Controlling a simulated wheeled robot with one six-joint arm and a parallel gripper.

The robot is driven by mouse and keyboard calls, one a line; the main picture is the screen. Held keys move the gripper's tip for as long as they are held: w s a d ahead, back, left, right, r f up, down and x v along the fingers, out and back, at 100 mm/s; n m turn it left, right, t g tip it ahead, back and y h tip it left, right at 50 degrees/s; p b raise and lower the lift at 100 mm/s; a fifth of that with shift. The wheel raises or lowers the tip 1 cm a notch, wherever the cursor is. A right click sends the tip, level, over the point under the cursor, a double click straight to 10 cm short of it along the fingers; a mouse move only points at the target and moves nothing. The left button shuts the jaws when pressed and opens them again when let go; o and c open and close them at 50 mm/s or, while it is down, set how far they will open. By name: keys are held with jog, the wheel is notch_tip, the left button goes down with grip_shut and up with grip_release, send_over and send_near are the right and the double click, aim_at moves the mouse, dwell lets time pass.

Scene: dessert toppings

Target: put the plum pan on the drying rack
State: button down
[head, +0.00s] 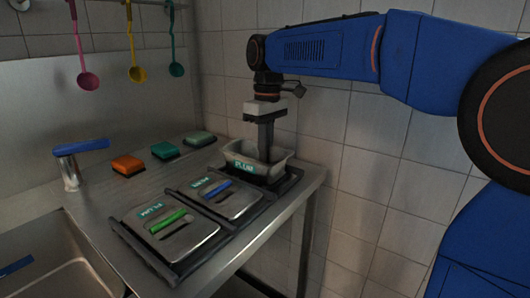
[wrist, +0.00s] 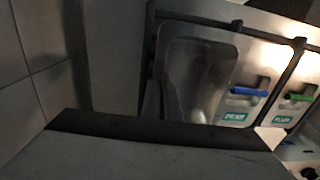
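The plum pan (head: 282,162) is a grey open pan with a teal PLUM label on its front, at the right end of the counter. It sits at the far end of a black rail frame (head: 170,277). My gripper (head: 266,155) points straight down, its lower part inside the pan's outline. The fingertips are hidden behind the pan's front wall, so I cannot tell whether they touch it. In the wrist view, an open pan (wrist: 192,85) looks empty, and a large dark edge fills the bottom. I cannot make out a drying rack.
Two lidded pans share the frame: one with a blue handle (head: 216,190), one with a green handle (head: 167,221). Orange (head: 128,165), teal (head: 165,150) and grey-green (head: 199,138) sponges lie behind. A sink (head: 70,280) is front left; a tiled wall stands right.

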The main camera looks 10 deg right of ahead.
jog(key=c, duration=1.9)
grip_release()
jog(key=shift+c, duration=0.2)
notch_tip(320, 180, up, 17)
jog(key=s+d+f+m+t, duration=0.3)
jog(key=s+d+f+m, duration=0.2)
jog(key=s+d+f, duration=0.8)
jog(key=s+d+f+m, duration=0.1)
jog(key=s+d+f, duration=0.1)
jog(key=s+f, duration=0.2)
jog(key=s+d+f+m+t, duration=0.1)
jog(key=s+f, duration=0.3)
jog(key=f, duration=0.6)
jog(key=s+d+f+m+t, duration=0.1)
jog(key=s+d+f+m, duration=0.1)
jog(key=s+f, duration=0.3)
notch_tip(320, 180, down, 3)
jog(key=shift+d+r+h, duration=0.1)
jog(key=shift+d+h, duration=0.2)
